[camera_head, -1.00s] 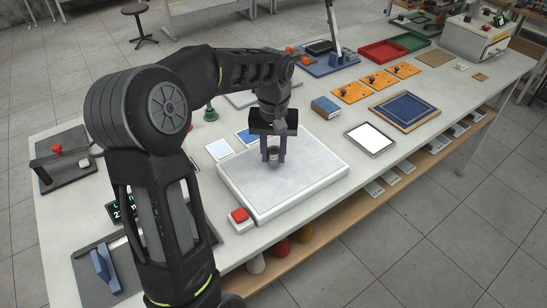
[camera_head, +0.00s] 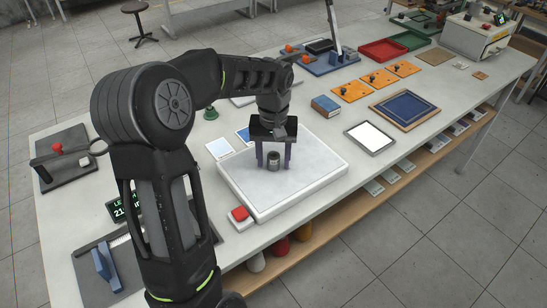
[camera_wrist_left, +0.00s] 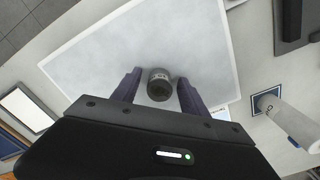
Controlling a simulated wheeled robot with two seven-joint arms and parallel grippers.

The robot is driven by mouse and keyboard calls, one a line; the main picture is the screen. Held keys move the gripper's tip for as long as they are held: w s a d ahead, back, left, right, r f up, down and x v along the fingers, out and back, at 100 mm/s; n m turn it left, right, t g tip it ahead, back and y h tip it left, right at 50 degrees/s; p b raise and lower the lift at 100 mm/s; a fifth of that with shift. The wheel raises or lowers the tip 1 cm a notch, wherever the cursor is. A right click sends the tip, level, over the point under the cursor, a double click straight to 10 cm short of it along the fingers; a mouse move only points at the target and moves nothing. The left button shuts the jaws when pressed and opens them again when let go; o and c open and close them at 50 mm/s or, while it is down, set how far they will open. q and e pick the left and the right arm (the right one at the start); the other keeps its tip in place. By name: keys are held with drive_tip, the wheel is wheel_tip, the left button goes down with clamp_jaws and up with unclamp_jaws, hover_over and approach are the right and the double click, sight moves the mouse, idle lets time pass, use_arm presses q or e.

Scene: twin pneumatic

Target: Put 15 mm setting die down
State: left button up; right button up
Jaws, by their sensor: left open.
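The 15 mm setting die (camera_head: 274,160), a small grey metal cylinder, stands upright on the white-grey plate (camera_head: 313,180) in the middle of the bench. My left gripper (camera_head: 274,162) is open around it, with one purple finger on each side. In the left wrist view the die (camera_wrist_left: 159,85) sits between the two fingers of the gripper (camera_wrist_left: 160,92), with a gap on both sides. My right gripper is in neither view.
A red button box (camera_head: 240,218) sits at the plate's front left corner. A white-screened tablet (camera_head: 369,139) and a blue framed mat (camera_head: 405,110) lie to the right. A blue box (camera_head: 325,107) stands behind the plate. The plate's right part is clear.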

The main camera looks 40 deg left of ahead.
sight(274, 156)
use_arm(q)
drive_tip(key=shift+r, duration=0.45)
wheel_tip(274, 156, up, 12)
drive_tip(key=shift+f, duration=0.25)
drive_tip(key=shift+o, duration=0.5)
drive_tip(key=shift+f, duration=0.1)
